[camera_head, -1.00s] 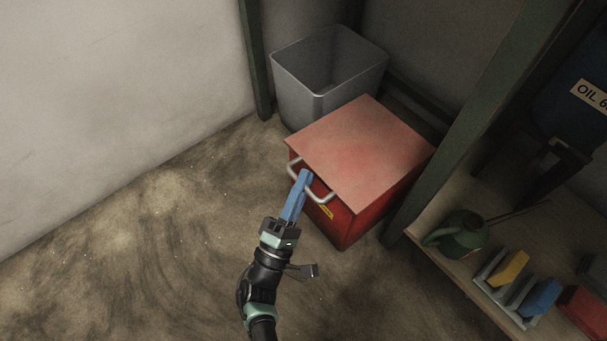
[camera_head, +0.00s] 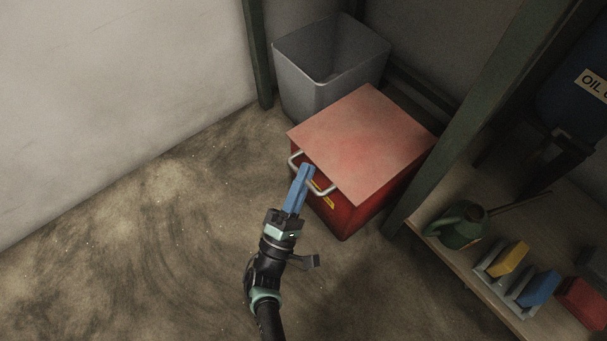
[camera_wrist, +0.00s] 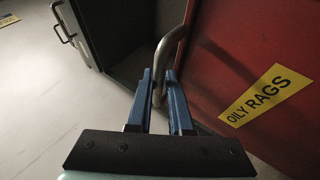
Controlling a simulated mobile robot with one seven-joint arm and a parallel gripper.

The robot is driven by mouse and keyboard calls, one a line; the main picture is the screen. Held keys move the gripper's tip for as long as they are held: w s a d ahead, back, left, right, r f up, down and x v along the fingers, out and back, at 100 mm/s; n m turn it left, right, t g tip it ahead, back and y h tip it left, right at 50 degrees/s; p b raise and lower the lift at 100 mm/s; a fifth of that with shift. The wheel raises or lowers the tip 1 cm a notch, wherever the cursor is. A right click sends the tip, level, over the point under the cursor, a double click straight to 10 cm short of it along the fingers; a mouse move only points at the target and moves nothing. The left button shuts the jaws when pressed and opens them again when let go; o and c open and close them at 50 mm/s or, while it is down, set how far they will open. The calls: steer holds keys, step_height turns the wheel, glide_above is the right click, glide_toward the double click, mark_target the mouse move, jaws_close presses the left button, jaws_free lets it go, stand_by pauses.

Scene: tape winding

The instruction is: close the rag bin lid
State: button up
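The rag bin (camera_head: 365,211) is a red box on the floor. Its pale red lid (camera_head: 365,140) lies over the top; I cannot tell if it is flush. A bent metal handle (camera_head: 325,190) sticks out at the front, and it shows in the wrist view (camera_wrist: 168,48). My gripper (camera_head: 305,170) reaches the handle from the near side. In the wrist view its blue fingers (camera_wrist: 159,80) are close together on either side of the handle bar. A yellow "OILY RAGS" label (camera_wrist: 262,98) is on the red front.
An open grey bin (camera_head: 310,85) stands behind the rag bin. A green post (camera_head: 450,140) stands at its right. A low shelf (camera_head: 475,272) at right holds a green can (camera_head: 460,228) and coloured blocks (camera_head: 540,288). The floor at left is clear.

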steer(key=o, duration=0.4)
steer(key=shift+d+f, duration=0.15)
steer(key=shift+d, duration=0.1)
steer(key=shift+c, duration=0.2)
steer(key=v, duration=1.3)
steer(key=shift+a, duration=0.2)
